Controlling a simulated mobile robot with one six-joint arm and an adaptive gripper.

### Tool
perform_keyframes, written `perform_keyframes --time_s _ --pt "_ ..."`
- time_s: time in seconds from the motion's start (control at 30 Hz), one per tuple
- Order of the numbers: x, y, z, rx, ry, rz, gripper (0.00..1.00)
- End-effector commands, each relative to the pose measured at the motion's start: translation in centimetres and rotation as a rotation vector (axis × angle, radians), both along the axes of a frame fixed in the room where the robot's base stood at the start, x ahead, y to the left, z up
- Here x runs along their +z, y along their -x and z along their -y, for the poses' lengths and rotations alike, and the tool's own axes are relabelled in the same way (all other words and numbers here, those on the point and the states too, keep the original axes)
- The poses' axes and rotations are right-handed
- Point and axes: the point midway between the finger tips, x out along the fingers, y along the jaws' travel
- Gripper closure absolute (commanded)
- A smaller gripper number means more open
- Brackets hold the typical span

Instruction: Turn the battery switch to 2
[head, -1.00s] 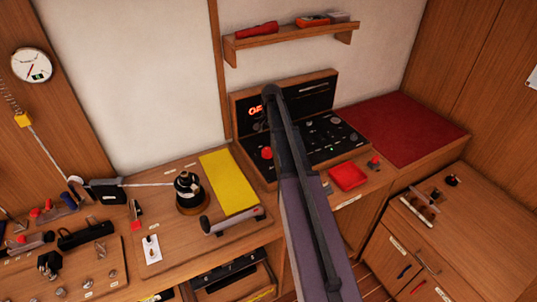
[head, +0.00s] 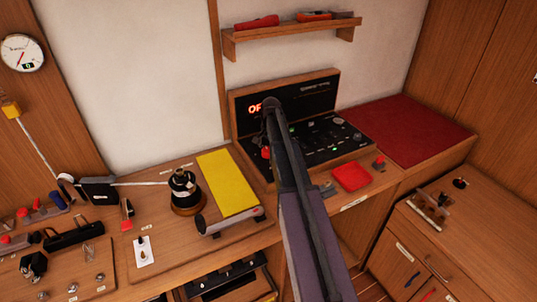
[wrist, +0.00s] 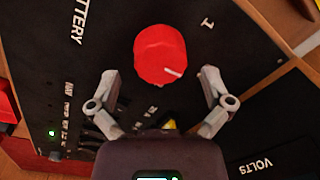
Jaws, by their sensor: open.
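The battery switch is a red round knob (wrist: 160,55) with a white pointer mark, on a black panel (wrist: 255,60). In the wrist view the mark sits at the knob's lower right edge. A printed "1" is up and right of the knob and "BATTERY" is at the upper left; I see no "2". My gripper (wrist: 160,80) is open and empty, its two fingers apart on either side below the knob, not touching it as far as I can tell. In the head view the red knob (head: 266,153) shows beside my arm, which hides part of the panel and my gripper.
A red tray (head: 351,177) and a small red-topped control (head: 379,163) are right of the panel. A yellow mat (head: 228,183) and a black winch (head: 185,190) lie left. A shelf (head: 290,37) hangs above. "VOLTS" lettering is at the wrist view's lower right.

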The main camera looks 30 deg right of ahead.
Motion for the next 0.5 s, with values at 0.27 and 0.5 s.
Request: perform_keyframes --time_s 0.27,0.5 --pt "-1.53 -0.06 -0.02 0.000 0.000 0.000 0.00" --pt "-1.64 -0.06 0.00 -0.001 0.000 0.000 0.00"
